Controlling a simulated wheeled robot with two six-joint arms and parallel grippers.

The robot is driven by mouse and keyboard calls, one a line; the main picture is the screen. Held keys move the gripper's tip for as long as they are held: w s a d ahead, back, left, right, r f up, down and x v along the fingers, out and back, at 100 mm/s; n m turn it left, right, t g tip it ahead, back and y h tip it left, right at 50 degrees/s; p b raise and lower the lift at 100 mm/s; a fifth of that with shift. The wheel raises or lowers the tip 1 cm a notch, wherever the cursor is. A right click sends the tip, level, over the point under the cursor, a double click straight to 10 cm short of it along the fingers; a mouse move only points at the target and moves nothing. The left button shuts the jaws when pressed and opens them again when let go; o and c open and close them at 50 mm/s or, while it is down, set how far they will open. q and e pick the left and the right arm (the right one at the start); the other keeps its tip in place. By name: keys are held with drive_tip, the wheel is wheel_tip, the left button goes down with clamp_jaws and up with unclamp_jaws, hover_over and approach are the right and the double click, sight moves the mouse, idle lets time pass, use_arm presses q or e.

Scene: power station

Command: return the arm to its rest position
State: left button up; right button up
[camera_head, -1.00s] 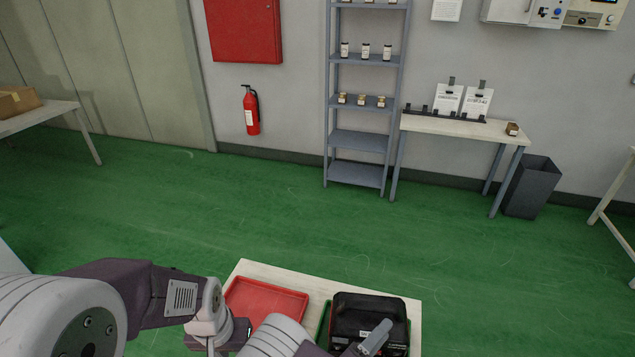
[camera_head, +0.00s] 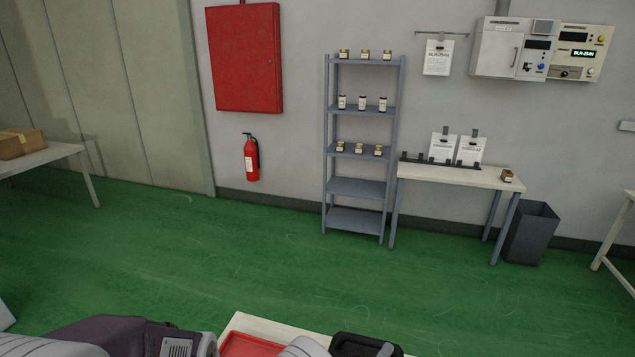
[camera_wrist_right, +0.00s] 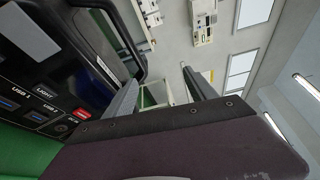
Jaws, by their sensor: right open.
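My arm links show along the bottom edge of the head view, but neither gripper's fingertips can be seen there. In the right wrist view my right gripper (camera_wrist_right: 160,92) is open, with its two grey fingers apart and nothing seen between them. A black device (camera_wrist_right: 60,75) with a handle, ports and a red switch fills the left of that view, close beside one finger; I cannot tell whether they touch. The top of the black device also shows in the head view (camera_head: 352,343), at the bottom. My left gripper is not in view.
A pale table (camera_head: 275,328) with a red tray (camera_head: 250,345) is right in front of me. Beyond lies clear green floor (camera_head: 240,260).

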drive_tip(key=s+d+m+g, duration=1.35)
drive_tip(key=m+g, duration=0.25)
drive_tip(key=m, duration=0.7)
drive_tip(key=s+a+m+g+y, duration=0.1)
drive_tip(key=s+a+m+y, duration=0.45)
drive_tip(key=m, duration=0.75)
drive_tip(key=w+a+r+m+t+y, duration=0.2)
drive_tip(key=w+a+m+t+y, duration=0.2)
drive_tip(key=w+m, duration=0.3)
drive_tip(key=m+y, duration=0.1)
drive_tip(key=m, duration=0.1)
drive_tip(key=shift+a+r+m+y, duration=0.2)
drive_tip(key=shift+r+m+y, duration=0.15)
drive_tip(key=shift+r+m, duration=0.05)
